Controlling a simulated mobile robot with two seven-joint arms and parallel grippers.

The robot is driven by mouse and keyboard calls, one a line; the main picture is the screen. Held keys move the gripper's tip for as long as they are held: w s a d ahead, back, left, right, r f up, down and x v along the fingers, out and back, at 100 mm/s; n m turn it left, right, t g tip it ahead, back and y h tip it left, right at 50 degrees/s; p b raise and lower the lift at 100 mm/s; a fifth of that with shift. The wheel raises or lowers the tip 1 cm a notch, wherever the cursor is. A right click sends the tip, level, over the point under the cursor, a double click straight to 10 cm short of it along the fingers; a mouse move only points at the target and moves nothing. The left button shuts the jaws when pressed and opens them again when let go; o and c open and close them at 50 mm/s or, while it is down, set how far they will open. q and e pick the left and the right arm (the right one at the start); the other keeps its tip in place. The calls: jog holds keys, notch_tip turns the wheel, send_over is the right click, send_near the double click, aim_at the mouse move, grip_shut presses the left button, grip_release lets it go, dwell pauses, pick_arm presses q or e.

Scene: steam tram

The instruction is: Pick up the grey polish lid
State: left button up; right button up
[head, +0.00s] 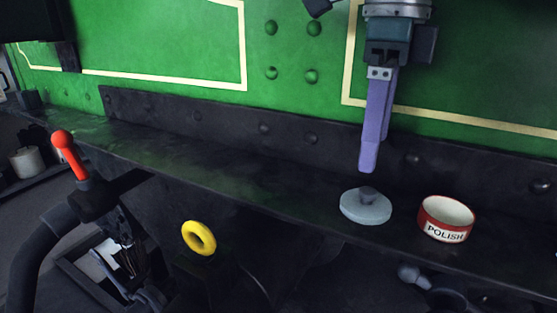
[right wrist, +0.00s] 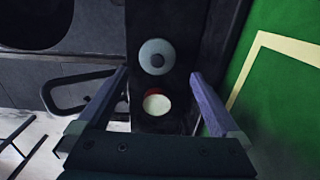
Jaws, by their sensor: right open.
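The grey polish lid (head: 365,207) lies on the dark ledge (head: 270,185), its dark knob upward. It also shows in the right wrist view (right wrist: 150,62), beyond my fingertips. The red polish tin (head: 446,219), with a white label reading POLISH, stands open just right of the lid; it shows below the lid in the right wrist view (right wrist: 156,102). My right gripper (head: 369,168) points down above and a little behind the lid, open and empty, apart from it. In the right wrist view its two purple fingers (right wrist: 158,76) stand wide apart. My left gripper does not show clearly.
A green riveted wall (head: 180,45) with cream lines rises behind the ledge. A lever with a red handle (head: 68,155) is at left. A yellow ring (head: 199,238) sits below the ledge front. The ledge left of the lid is clear.

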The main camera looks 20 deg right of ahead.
aim_at(364, 189)
jog(key=shift+w+d+f, duration=0.1)
jog(key=shift+f, duration=0.3)
jog(key=f, duration=0.7)
jog(key=shift+s+a, duration=0.2)
jog(key=shift+a, duration=0.15)
jog(key=shift+r, duration=0.1)
jog(key=c, duration=1)
